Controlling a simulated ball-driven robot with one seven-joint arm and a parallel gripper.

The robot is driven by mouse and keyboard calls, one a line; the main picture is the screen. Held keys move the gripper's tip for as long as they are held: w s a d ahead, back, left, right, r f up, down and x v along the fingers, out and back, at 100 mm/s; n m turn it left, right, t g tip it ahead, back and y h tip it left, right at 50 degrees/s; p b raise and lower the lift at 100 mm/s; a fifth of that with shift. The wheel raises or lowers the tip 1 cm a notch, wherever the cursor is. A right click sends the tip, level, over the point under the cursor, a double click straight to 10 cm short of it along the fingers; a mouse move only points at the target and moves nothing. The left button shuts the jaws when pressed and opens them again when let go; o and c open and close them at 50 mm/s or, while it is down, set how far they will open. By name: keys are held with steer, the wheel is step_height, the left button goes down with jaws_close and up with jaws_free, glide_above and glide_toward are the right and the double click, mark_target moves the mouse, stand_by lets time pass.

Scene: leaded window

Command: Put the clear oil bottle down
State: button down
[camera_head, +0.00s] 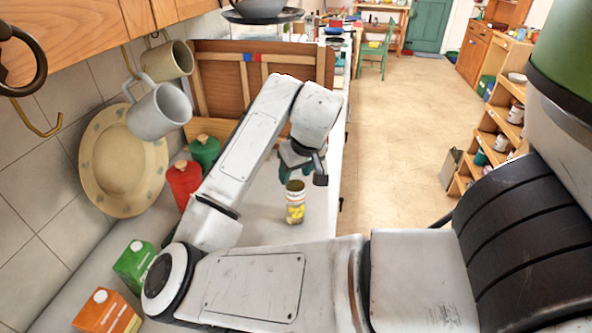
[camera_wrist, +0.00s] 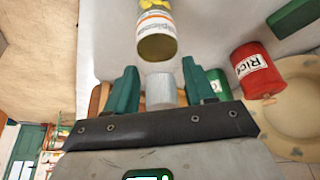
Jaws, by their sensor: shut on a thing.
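My gripper (camera_head: 296,165) is above the white counter (camera_head: 262,205), toward its right side. In the wrist view, its two green fingers (camera_wrist: 157,88) are shut on the clear oil bottle (camera_wrist: 161,91), which shows as a short, pale grey cylinder between them. The rest of the bottle is hidden, and I cannot make it out in the head view. Whether its base touches anything is not visible.
A jar with a yellow lower part (camera_head: 295,204) stands on the counter close to my gripper. A red canister (camera_head: 184,183) and a green canister (camera_head: 204,151) stand left by the wall. Green (camera_head: 134,262) and orange cartons (camera_head: 107,311) are nearer. Mugs (camera_head: 158,111) hang above.

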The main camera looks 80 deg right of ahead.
steer(key=shift+f, duration=0.25)
steer(key=shift+f, duration=0.15)
steer(key=shift+c, duration=1.9)
jaws_free()
steer(key=v, duration=1.2)
steer(key=shift+r+p, duration=0.2)
steer(key=shift+p, duration=0.25)
